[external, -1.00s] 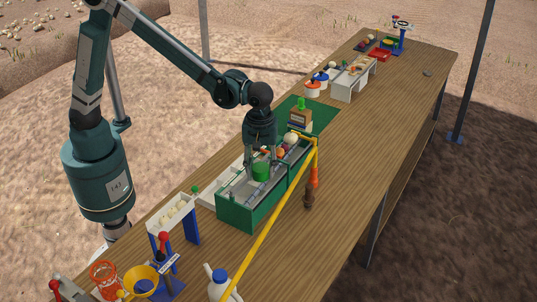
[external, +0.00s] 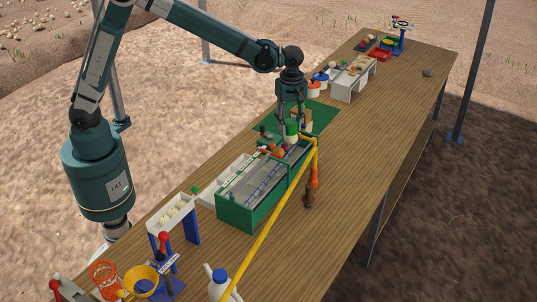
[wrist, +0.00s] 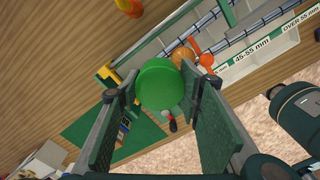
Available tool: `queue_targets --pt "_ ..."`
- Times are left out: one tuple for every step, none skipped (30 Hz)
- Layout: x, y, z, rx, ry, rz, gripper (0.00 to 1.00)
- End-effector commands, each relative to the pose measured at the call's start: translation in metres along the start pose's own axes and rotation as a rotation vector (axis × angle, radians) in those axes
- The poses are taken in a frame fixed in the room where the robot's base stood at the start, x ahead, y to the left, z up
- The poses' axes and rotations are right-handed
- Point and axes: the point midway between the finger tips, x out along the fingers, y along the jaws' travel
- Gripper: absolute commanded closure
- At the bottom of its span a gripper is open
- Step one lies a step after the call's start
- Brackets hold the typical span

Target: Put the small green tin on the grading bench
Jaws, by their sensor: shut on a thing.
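My gripper (external: 291,127) is shut on the small green tin (wrist: 160,86), which sits between both fingers in the wrist view. In the external view the tin (external: 291,131) is held above the far end of the green-framed roller machine (external: 250,212). The machine also shows in the wrist view, with size labels on a white strip (wrist: 252,57). A white bench-like stand (external: 349,87) with small items on it is farther back on the table. I cannot tell for sure which of these is the grading bench.
A green mat (external: 322,118) lies just behind the machine, with a small box (external: 304,119) partly hidden by my gripper. A yellow bar (external: 272,222) runs along the machine's right side. The wooden table (external: 375,160) is bare to the right.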

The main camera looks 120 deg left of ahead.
Motion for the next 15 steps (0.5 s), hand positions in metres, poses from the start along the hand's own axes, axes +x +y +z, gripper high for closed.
queue_targets --pt "0.0 0.009 -0.016 -0.027 0.0 0.0 0.78" --pt "0.0 0.014 -0.023 -0.041 0.0 0.0 0.78" --pt "0.0 0.02 -0.034 -0.061 0.0 0.0 0.78" --pt "0.0 0.024 -0.042 -0.075 0.0 0.0 0.78" --pt "0.001 0.029 -0.05 -0.09 0.0 0.0 0.78" --pt "0.001 0.035 -0.061 -0.11 0.0 0.0 0.78" --pt "0.001 0.038 -0.069 -0.124 0.0 0.0 0.78" --pt "0.001 0.042 -0.078 -0.138 0.0 0.0 0.78" --pt "0.001 0.048 -0.089 -0.157 0.0 0.0 0.78" --pt "0.001 0.051 -0.097 -0.172 0.0 0.0 0.78" --pt "0.001 0.055 -0.106 -0.187 0.0 0.0 0.78" --pt "0.001 0.06 -0.117 -0.207 0.0 0.0 0.78" --pt "0.001 0.064 -0.126 -0.221 0.0 0.001 0.78" --pt "0.001 0.067 -0.135 -0.236 0.0 0.001 0.78" --pt "0.001 0.072 -0.146 -0.254 0.001 0.001 0.78"
